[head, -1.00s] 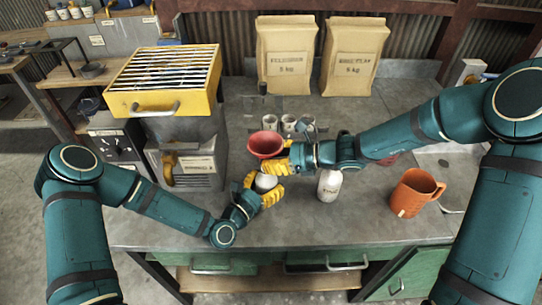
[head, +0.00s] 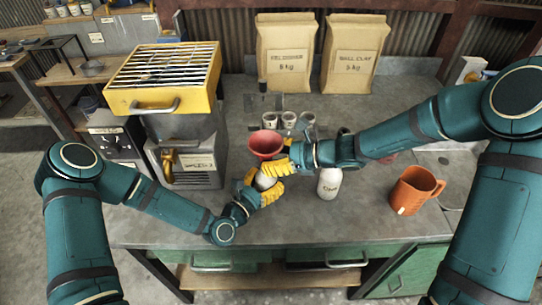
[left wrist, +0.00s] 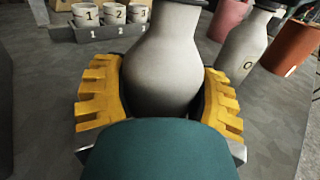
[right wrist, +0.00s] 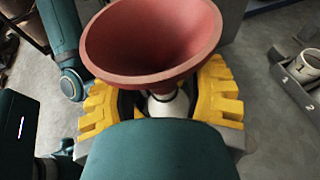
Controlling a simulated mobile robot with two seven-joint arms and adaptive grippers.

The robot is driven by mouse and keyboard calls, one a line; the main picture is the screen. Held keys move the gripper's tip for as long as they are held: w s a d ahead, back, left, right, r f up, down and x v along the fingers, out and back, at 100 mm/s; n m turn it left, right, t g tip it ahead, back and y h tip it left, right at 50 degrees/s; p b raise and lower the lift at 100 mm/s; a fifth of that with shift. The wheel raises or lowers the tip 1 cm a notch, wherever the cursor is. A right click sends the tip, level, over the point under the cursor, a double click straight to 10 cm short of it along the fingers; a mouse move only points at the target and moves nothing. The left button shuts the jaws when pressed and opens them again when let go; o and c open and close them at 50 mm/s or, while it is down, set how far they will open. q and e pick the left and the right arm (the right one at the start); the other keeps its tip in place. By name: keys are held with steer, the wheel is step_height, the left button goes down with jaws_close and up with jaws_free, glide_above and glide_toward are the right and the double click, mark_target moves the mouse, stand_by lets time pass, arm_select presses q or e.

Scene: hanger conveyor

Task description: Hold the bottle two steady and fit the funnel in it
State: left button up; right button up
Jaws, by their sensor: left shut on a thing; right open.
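The pale bottle (head: 266,181) stands between the yellow fingers of my left gripper (head: 261,188), which is shut on its body. The bottle also fills the middle of the left wrist view (left wrist: 165,65); its top is cut off there. The red funnel (head: 266,142) is upright over this bottle, wide mouth up. In the right wrist view the funnel (right wrist: 150,45) sits directly above a pale neck (right wrist: 168,104). Its spout is hidden, so how deep it sits cannot be seen. My right gripper (head: 279,165) is open, with its fingers on either side below the funnel's bowl.
A second pale bottle (head: 329,184) stands just right of the grippers. An orange mug (head: 415,190) is farther right. Numbered cups (head: 288,120) stand in a rack behind. A yellow-topped machine (head: 163,80) is at left, and two paper bags (head: 286,55) stand at the back.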

steer(key=shift+o, duration=1.3)
steer(key=shift+d, duration=0.15)
steer(key=v, duration=1.1)
steer(key=shift+s+d+r, duration=0.2)
steer(key=shift+d+r, duration=0.05)
steer(key=shift+d, duration=0.05)
arm_select(q)
steer(key=o, duration=1.3)
steer(key=shift+c, duration=0.2)
